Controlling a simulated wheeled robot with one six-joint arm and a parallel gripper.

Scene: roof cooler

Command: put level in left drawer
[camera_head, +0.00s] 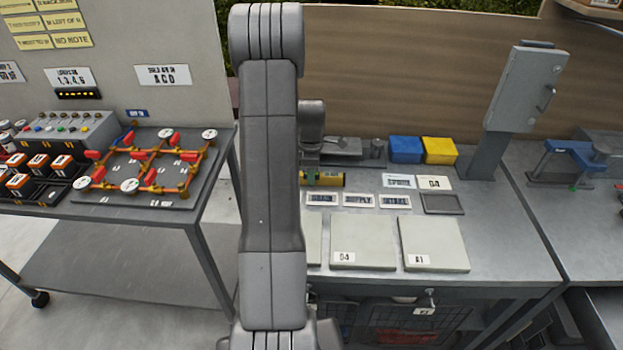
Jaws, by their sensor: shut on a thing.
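The level (330,179) is a short yellow bar with dark ends, above or at the grey workbench, just right of my arm. My gripper (311,176) is shut on its left part; my arm hides much of the jaws and the level's left end. I cannot tell whether the level touches the bench top. Below the bench's front edge is a dark open space (375,336) with grid-like contents, something red in it, and a white tag at the front. I cannot tell whether this is a drawer, and no left drawer is clearly visible; my arm hides the area to the left.
The workbench (500,255) carries labelled pale plates (434,243), small label cards, a blue bin (405,149) and a yellow bin (439,150). A grey box on a post (527,88) stands at the right. A cart (120,210) with pipework and gauges stands left.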

